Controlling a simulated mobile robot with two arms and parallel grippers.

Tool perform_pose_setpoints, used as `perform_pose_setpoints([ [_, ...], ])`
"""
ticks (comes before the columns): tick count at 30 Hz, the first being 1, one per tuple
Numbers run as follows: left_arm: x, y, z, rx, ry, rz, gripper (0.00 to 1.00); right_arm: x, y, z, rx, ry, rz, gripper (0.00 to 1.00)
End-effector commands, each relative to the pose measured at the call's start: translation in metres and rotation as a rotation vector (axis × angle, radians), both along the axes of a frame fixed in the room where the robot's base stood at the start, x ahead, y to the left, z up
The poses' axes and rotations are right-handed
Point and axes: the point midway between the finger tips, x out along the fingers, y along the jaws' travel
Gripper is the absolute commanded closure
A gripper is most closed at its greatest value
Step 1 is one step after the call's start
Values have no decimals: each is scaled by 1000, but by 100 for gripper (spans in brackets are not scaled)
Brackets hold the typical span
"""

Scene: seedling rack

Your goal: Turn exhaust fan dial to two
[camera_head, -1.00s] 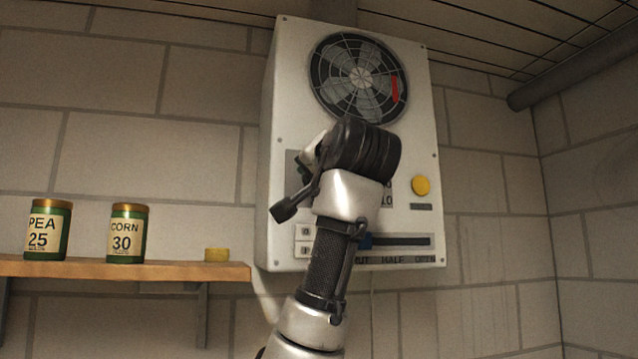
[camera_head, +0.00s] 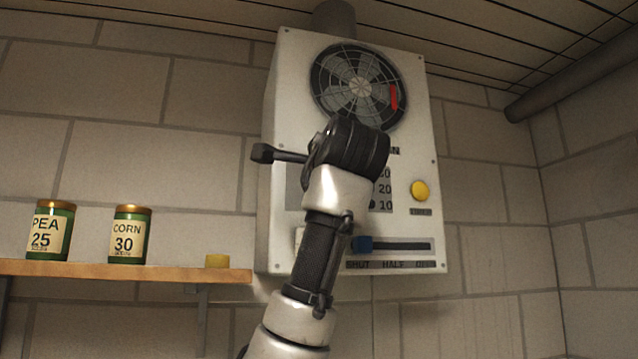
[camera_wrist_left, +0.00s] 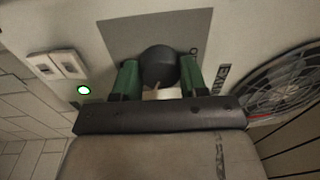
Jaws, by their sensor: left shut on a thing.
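The exhaust fan unit (camera_head: 412,150) is a pale wall box with a round grilled fan (camera_head: 358,87) at its top. Its dial (camera_wrist_left: 159,66) is a dark round knob on a grey plate, seen in the left wrist view. A "0" mark stands beside it; the other marks are hidden. My left gripper (camera_wrist_left: 160,82) has its green fingers on both sides of the dial and is shut on it. In the head view my left wrist (camera_head: 347,150) hides the dial and the fingers. My right gripper is not in view.
A wooden shelf (camera_head: 120,271) at left holds a pea can (camera_head: 50,231) and a corn can (camera_head: 129,235).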

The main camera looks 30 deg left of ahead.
Motion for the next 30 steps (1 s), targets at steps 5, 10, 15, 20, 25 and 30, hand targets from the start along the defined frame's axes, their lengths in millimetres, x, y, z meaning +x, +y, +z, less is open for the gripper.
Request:
perform_pose_setpoints([
  [5,0,0,-1,32,38,1,81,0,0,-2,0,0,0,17],
  [10,0,0,-1,43,51,1,81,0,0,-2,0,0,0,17],
  [15,0,0,-1,44,54,0,81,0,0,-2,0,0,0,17],
  [20,0,0,-1,44,54,0,81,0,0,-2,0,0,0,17],
  [25,0,0,-1,43,53,0,36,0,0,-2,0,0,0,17],
  [30,0,0,0,43,52,0,31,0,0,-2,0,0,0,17],
])
